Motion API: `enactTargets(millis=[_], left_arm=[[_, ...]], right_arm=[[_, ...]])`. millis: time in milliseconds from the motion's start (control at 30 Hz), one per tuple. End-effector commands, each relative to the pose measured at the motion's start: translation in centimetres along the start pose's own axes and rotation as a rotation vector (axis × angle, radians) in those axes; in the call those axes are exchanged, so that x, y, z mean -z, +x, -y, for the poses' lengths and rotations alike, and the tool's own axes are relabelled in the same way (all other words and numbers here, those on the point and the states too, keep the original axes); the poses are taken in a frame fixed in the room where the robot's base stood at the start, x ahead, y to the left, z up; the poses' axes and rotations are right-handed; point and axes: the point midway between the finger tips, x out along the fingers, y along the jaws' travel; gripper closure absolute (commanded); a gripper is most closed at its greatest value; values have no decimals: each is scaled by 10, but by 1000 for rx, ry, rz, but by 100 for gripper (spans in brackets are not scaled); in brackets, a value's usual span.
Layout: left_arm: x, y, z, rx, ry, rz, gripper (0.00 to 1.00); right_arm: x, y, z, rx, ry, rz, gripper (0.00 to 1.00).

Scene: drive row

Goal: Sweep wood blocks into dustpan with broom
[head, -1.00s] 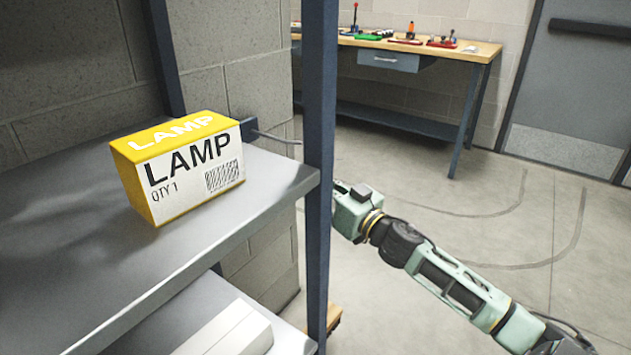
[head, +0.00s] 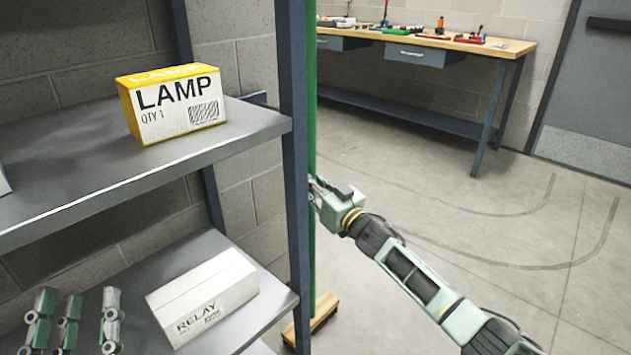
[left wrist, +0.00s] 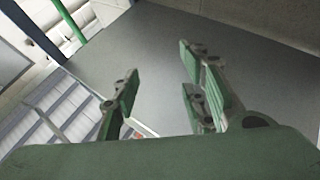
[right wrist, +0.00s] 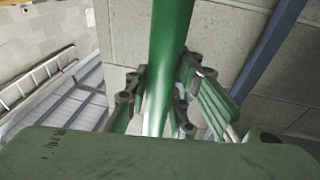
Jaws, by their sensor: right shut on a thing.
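The broom stands upright just behind the shelf post. Its green handle (head: 312,120) and the wooden broom head (head: 314,318) near the floor show in the head view, partly hidden by the post. My right gripper (head: 314,190) is shut on the handle. In the right wrist view the green handle (right wrist: 170,50) runs between its fingers. My left gripper (head: 85,303) is in front of the lower shelf, at the bottom left. It is open and empty, with a clear gap between its fingers in the left wrist view (left wrist: 160,70). No wood blocks or dustpan are in sight.
A blue-grey shelf rack (head: 296,200) stands close at left. It holds a yellow and white LAMP box (head: 178,108) above and a white RELAY box (head: 205,295) below. A workbench (head: 440,42) stands at the back. The concrete floor (head: 480,230) at right is open.

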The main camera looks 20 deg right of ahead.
Motion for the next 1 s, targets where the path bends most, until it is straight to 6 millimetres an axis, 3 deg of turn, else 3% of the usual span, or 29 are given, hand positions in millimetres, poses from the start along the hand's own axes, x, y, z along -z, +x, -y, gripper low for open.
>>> enactTargets(millis=[533, 1000], left_arm=[[-48, -7, 7, 13, 10, 252, 60], [-64, -14, 9, 18, 12, 339, 60]], right_arm=[[17, -48, -9, 1, -2, -6, 100], [27, -94, -17, 1, -2, -5, 100]])
